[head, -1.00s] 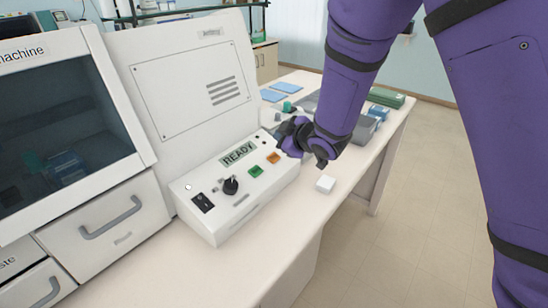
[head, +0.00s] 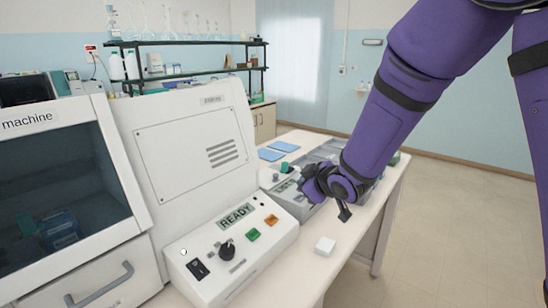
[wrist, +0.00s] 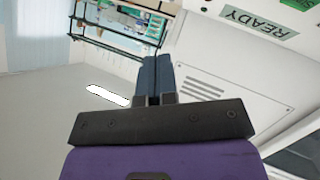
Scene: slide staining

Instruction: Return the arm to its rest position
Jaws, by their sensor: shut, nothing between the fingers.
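My purple arm reaches in from the upper right in the head view. My gripper (head: 344,214) hangs above the bench, to the right of the machine's control panel (head: 232,243), and holds nothing. In the wrist view my gripper (wrist: 157,62) has its two dark fingers side by side and shut. The panel display reads READY, and it also shows in the wrist view (wrist: 259,22). I cannot see any contact between the gripper and the panel.
The white staining machine (head: 185,140) with a dark window (head: 65,195) stands at the left. Blue sheets (head: 270,154) and other equipment lie farther back. A shelf with glassware (head: 190,70) stands behind. The floor at right is clear.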

